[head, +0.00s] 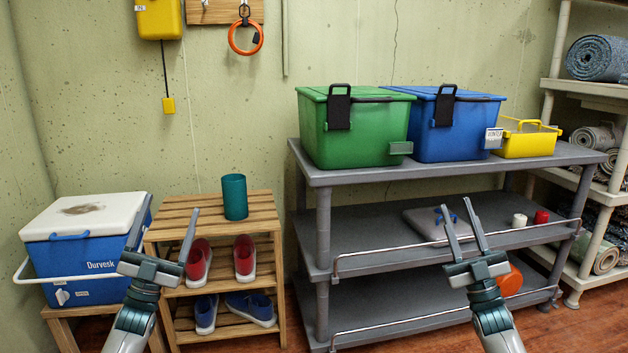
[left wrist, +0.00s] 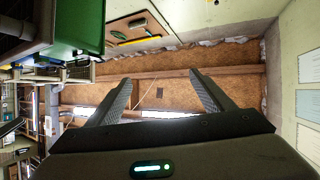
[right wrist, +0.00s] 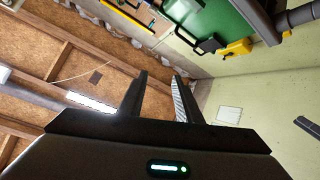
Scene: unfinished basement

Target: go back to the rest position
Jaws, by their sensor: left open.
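My left gripper (head: 165,228) is raised in front of the wooden shoe rack and the blue-and-white cooler, fingers pointing up. Its fingers are spread apart with nothing between them, as the left wrist view (left wrist: 160,92) also shows. My right gripper (head: 460,220) is raised in front of the grey shelf, fingers pointing up. Its fingers are apart and empty, also in the right wrist view (right wrist: 160,92). Neither gripper visibly holds anything.
A grey shelf (head: 400,177) bears a green bin (head: 365,148), a blue bin (head: 455,145) and a yellow basket (head: 530,145). A wooden rack (head: 185,236) holds shoes and a teal cup (head: 234,197). A cooler (head: 85,265) stands left. Rolled mats (head: 597,58) fill the right shelving.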

